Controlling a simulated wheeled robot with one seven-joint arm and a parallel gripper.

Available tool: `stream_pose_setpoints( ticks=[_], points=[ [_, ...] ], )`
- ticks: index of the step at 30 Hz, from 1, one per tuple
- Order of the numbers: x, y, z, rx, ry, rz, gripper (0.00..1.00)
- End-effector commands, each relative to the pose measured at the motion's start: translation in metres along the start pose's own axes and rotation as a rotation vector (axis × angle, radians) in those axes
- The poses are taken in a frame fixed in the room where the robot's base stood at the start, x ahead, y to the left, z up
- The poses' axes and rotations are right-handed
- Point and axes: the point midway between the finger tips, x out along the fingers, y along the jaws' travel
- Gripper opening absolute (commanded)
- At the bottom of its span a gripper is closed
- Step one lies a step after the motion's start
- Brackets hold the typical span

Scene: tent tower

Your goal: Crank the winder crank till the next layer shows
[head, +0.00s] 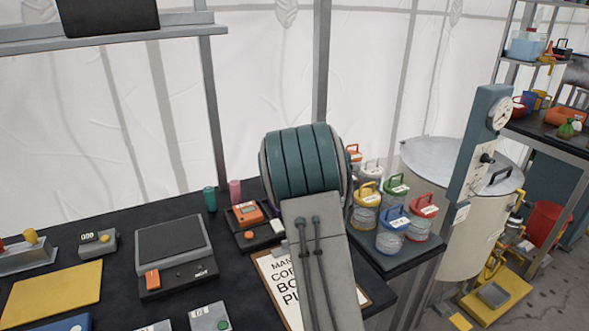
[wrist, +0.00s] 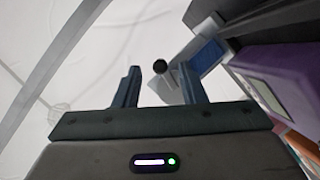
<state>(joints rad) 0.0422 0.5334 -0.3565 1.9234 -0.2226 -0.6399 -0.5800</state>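In the wrist view my gripper (wrist: 160,75) is open, with its two dark fingers apart. A small black round knob (wrist: 160,66) shows in the gap near the fingertips, touching neither finger in the picture. A grey part (wrist: 168,85) shows below the knob. It looks like the crank, though I cannot tell for sure. A light grey device with a blue panel (wrist: 208,57) is just to the right, partly behind the right finger. How far the knob is from the fingertips is unclear. In the head view my arm hides my gripper, and I cannot make out the crank.
A purple block (wrist: 262,75) is close on the right in the wrist view. A large tank (head: 440,200) stands at right.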

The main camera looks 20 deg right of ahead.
Motion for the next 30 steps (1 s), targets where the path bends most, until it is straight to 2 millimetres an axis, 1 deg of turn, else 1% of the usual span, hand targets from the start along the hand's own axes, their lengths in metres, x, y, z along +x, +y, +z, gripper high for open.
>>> stream_pose_setpoints(
  ticks=[1,3,9,20,21,24,30],
  points=[
    [0.008,0.000,0.000,-0.001,0.000,-0.001,0.37],
    [0.017,0.000,0.000,-0.001,0.000,-0.001,0.37],
    [0.032,0.000,0.000,0.001,-0.001,-0.001,0.37],
    [0.035,-0.001,0.000,0.001,-0.001,-0.001,0.37],
    [0.035,-0.001,0.000,0.001,-0.001,-0.001,0.26],
    [0.035,0.000,0.000,0.001,0.000,-0.001,0.00],
    [0.035,-0.001,0.001,0.010,-0.001,-0.004,0.00]
  ],
)
